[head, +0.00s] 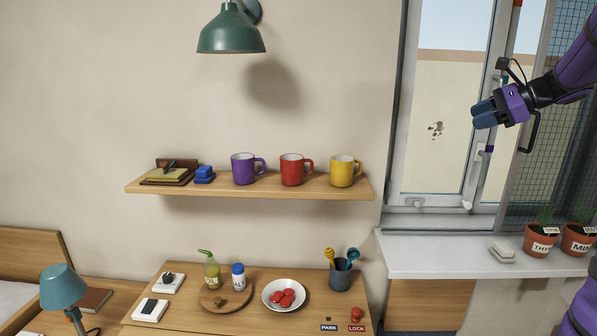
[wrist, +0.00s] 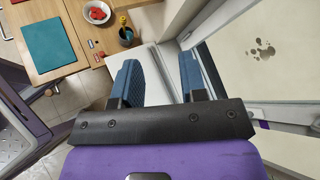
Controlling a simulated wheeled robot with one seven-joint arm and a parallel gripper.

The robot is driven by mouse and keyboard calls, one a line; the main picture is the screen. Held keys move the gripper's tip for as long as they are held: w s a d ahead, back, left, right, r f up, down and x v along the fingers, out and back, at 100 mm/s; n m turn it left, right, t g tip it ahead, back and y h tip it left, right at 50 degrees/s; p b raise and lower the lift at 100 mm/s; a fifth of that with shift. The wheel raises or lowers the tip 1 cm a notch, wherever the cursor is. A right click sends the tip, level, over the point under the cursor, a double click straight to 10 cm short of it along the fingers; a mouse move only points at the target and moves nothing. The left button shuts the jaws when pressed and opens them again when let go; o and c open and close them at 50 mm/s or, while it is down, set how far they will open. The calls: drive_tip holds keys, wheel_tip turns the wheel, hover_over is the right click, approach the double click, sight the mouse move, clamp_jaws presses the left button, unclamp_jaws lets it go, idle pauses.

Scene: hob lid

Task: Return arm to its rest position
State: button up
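My gripper (head: 484,114) hangs in the air at the upper right of the head view, in front of the window, with my purple arm reaching in from the right edge. In the wrist view, the two blue fingers of my gripper (wrist: 160,78) stand apart with an empty gap between them. The gripper is open and holds nothing. It is well above the windowsill (head: 430,243) and clear of the shelf (head: 240,192).
The window frame (head: 480,170) is close by the gripper. The shelf holds several items, including a yellow mug (head: 342,171). The wooden table (head: 190,322) holds a plate and a utensil cup (head: 340,275).

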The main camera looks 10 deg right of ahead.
drive_tip(key=s+a+n+g+h, duration=0.2)
drive_tip(key=s+a+n, duration=0.35)
drive_tip(key=a, duration=0.55)
drive_tip(key=s+a+n+g+h, duration=0.1)
drive_tip(key=s+a+n+g, duration=0.35)
drive_tip(key=a, duration=0.65)
drive_tip(key=s+a+f+n+h, duration=0.1)
drive_tip(key=s+a+f+n, duration=0.1)
drive_tip(key=s+n, duration=0.2)
drive_tip(key=s+a+f+n+t+h, duration=0.1)
drive_tip(key=s+a+f+n+h, duration=0.1)
drive_tip(key=s, duration=0.6)
drive_tip(key=s+a+f+n+t+h, duration=0.1)
drive_tip(key=s+a+f+n, duration=0.2)
drive_tip(key=s+n, duration=0.3)
drive_tip(key=shift+s+a+f+h, duration=0.3)
drive_tip(key=shift+s+f, duration=0.15)
drive_tip(key=shift+s, duration=0.05)
